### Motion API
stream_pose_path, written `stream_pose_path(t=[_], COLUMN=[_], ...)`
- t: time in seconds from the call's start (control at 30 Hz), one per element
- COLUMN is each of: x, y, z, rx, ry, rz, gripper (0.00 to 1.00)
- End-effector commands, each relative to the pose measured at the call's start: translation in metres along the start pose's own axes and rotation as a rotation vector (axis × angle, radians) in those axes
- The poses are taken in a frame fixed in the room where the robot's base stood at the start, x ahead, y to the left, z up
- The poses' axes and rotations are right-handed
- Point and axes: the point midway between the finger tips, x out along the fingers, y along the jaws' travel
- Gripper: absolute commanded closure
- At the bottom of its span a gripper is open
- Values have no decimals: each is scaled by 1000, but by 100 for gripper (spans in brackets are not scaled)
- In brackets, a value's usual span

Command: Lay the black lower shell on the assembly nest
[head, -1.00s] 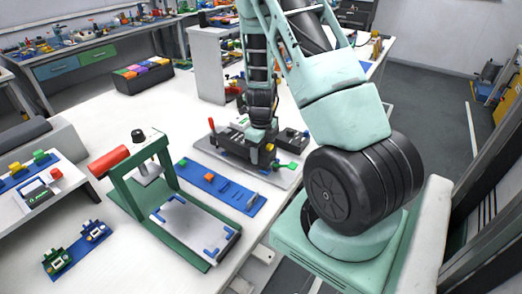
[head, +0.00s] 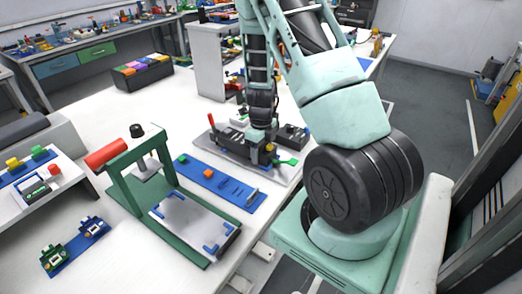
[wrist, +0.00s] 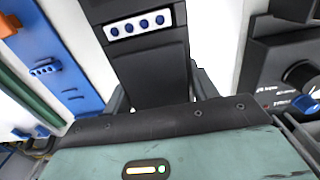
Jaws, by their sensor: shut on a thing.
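My gripper (head: 260,133) points down over the far part of the table, right of the blue strip. In the wrist view its fingers close on a black piece (wrist: 150,62), which I take to be the black lower shell. A white strip with several blue dots (wrist: 140,23) shows on or against it. In the head view the arm and dark fixture parts hide most of it, and I cannot tell whether it touches what lies below. A grey base plate (head: 284,174) lies under this area. No part is clearly marked as the assembly nest.
A green press frame (head: 127,185) with a red handle (head: 106,153) stands left, beside a plate with blue corners (head: 190,222). A blue strip (head: 228,190) with small parts lies between. A black box with a knob (wrist: 285,75) stands close right of my gripper.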

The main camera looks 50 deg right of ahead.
Motion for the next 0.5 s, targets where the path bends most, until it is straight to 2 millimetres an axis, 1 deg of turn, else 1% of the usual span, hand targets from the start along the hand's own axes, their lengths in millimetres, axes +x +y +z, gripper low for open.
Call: stream_pose_path(t=[0.17, 0.2, 0.27, 0.3, 0.5], x=[5, 4, 4, 4, 4], y=[0, 0, 0, 0, 0], z=[0, 0, 0, 0, 0], rx=[0, 0, 0, 0, 0], ry=[-1, -1, -1, -1, 0], rz=[-1, -1, -1, -1, 0], gripper=[66, 36, 20, 17, 17])
